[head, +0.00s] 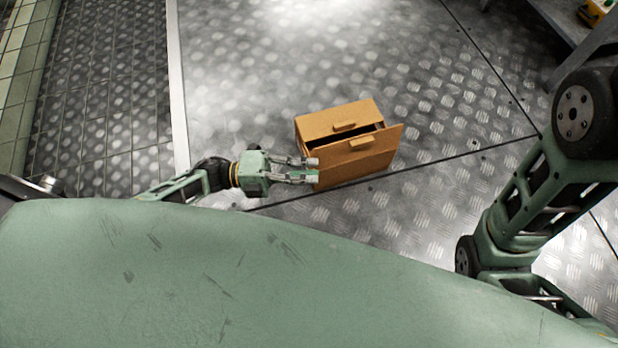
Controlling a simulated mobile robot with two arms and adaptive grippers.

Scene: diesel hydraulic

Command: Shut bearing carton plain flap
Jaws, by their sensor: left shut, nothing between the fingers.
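A brown bearing carton (312,150) sits on the metal floor near the middle of the head view. Its far flap (330,118) lies flat over the top and has a small raised tab. Its near flap (352,162) stands raised and tilted outward, also with a tab, leaving a dark gap between the two flaps. I cannot tell from looks which flap is the plain one. My left gripper (315,171) is shut and empty, with its fingertips at the near left edge of the near flap; whether they touch is unclear. My right gripper is out of view.
My right arm comes in at the right, clear of the carton. A grey bench (578,40) with a yellow item (598,10) stands at the top right. The tread-plate floor (450,80) behind and right of the carton is bare.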

